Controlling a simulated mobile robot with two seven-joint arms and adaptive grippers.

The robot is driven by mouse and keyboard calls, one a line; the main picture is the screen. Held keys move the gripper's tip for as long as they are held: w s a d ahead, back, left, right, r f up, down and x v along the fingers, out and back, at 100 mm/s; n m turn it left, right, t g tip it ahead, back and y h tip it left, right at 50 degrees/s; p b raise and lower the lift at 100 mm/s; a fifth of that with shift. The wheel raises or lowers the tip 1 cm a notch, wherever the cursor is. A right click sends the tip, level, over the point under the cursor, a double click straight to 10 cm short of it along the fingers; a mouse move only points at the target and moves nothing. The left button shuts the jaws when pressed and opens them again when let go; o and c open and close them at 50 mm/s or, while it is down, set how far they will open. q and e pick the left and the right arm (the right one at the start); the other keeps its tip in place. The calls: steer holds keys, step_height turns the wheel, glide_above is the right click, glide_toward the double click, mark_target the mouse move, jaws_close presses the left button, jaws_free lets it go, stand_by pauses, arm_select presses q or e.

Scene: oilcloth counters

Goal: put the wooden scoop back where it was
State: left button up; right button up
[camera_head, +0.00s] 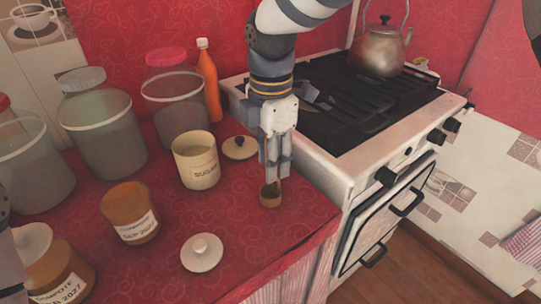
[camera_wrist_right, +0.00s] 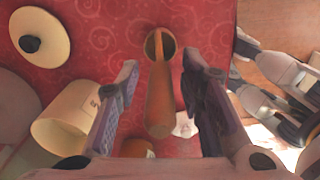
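The wooden scoop (camera_head: 270,197) is at the counter's right side, near the stove, its round bowl low at the red cloth. In the right wrist view the scoop (camera_wrist_right: 159,105) has its bowl away from the camera and its handle pointing up toward it. My right gripper (camera_head: 274,172) points down over the scoop. In its wrist view the two fingers (camera_wrist_right: 160,82) stand on either side of the handle, with gaps showing on both sides. It is open. My left gripper is not in view; only a grey part of my arm shows at the left edge.
An open cream sugar jar (camera_head: 197,168) stands left of the gripper, with a lid (camera_head: 239,148) behind it. A white lid (camera_head: 202,252) lies in front. Compote jars (camera_head: 131,220), large clear jars (camera_head: 102,135) and an orange bottle (camera_head: 209,85) crowd the left. The stove (camera_head: 335,150) adjoins right.

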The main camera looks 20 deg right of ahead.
step_height(320, 180, up, 12)
steer(key=shift+r, duration=0.2)
